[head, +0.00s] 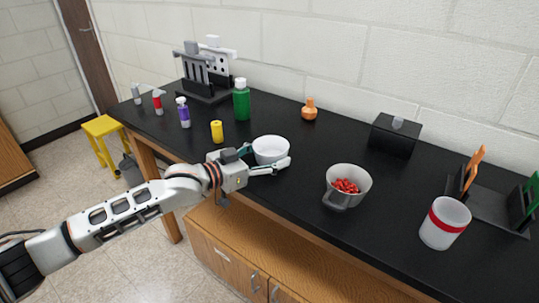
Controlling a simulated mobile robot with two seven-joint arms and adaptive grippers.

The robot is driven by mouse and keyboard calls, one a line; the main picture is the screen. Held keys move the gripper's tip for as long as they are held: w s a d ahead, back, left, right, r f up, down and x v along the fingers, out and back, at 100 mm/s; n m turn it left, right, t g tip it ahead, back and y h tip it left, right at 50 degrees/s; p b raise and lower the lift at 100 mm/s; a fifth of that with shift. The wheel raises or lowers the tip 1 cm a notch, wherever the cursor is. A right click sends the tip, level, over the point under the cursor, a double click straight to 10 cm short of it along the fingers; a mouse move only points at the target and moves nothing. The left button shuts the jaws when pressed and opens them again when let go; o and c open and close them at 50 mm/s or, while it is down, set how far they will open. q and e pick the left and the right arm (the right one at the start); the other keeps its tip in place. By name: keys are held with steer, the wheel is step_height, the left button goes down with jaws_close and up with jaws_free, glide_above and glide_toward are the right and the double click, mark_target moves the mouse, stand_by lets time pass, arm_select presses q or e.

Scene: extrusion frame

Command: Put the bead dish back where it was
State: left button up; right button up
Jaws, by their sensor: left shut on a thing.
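A white round dish (270,149), probably the bead dish, is at the front edge of the black bench, left of the middle. Its visible inside looks white and empty. My left gripper (265,160) is shut on it, with one finger at its left side and the other along its front right. I cannot tell whether the dish touches the bench or is just above it. My right gripper is not in view.
On the black bench (300,183), a yellow bottle (217,132), green bottle (241,104) and purple-labelled bottle (183,113) stand to the left. An orange flask (309,110) and black box (394,136) are behind. A red-banded white cup (443,224) stands right. The bench between flask and pot is clear.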

arm_select(q)
steer(key=shift+f, duration=0.15)
steer(key=o, duration=1.1)
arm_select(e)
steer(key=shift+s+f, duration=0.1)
arm_select(q)
steer(key=shift+s+a+r, duration=0.15)
steer(key=shift+a+r, duration=0.05)
steer(key=shift+a, duration=0.1)
steer(key=p+v, duration=0.1)
steer(key=v, duration=0.9)
steer(key=shift+s+a, duration=0.1)
steer(key=shift+s, duration=0.1)
steer(key=shift+s+a+p, duration=0.3)
steer(key=shift+s+a, duration=0.05)
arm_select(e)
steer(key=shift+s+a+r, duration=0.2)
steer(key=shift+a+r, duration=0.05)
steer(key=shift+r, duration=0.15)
